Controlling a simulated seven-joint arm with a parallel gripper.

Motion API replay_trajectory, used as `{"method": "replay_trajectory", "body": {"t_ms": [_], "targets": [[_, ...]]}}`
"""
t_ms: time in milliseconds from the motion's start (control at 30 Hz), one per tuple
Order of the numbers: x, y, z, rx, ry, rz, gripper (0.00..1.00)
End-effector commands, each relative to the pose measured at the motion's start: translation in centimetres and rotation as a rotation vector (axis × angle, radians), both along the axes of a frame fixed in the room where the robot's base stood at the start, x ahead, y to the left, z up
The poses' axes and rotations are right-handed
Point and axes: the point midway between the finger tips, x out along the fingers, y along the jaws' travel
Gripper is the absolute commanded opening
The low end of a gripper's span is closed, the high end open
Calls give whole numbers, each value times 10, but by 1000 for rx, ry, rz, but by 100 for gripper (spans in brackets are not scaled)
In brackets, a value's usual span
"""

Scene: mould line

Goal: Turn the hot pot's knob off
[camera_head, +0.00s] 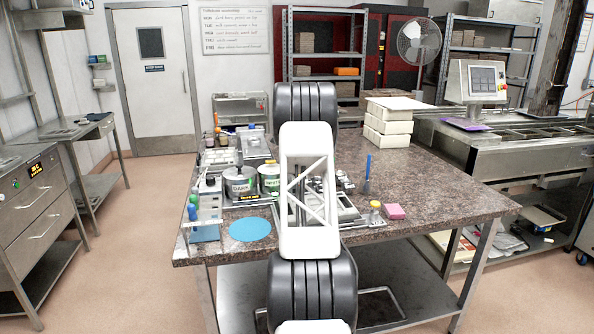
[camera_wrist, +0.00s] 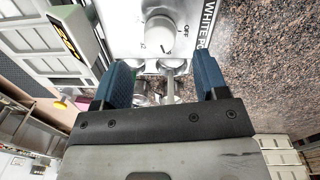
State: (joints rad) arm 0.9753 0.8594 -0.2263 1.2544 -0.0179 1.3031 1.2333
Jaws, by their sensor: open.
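In the wrist view a round white knob (camera_wrist: 158,34) sits on a pale metal panel (camera_wrist: 125,22). The word OFF is printed beside the knob, on its right. A small dark mark shows at the knob's lower edge, away from OFF. A black label at the panel's right reads "WHITE PO", cut off by the frame. My gripper (camera_wrist: 162,70) is open, its two blue fingers apart to the left and right, with the knob beyond and between them, not gripped. In the head view my arm hides the gripper and the knob.
A lidded grey pot (camera_head: 240,184) and a green-labelled container (camera_head: 269,179) stand left of my arm on the granite table (camera_head: 440,195). A blue disc (camera_head: 250,229), a pink block (camera_head: 394,212) and stacked white boxes (camera_head: 388,125) are there too. The table's right side is mostly clear.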

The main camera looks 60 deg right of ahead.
Motion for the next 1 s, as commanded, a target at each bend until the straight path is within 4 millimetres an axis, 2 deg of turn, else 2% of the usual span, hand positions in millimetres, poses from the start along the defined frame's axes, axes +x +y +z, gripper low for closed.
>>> {"method": "replay_trajectory", "body": {"t_ms": [200, 400, 600, 867, 1000], "targets": [[-1, 1, -28, 1, 1, 0, 67], [-2, 2, -47, 0, 0, 0, 67], [-2, 2, -54, -1, -1, 0, 67], [-2, 2, -55, -1, -1, 0, 67], [-2, 2, -55, -1, -1, 0, 47]]}}
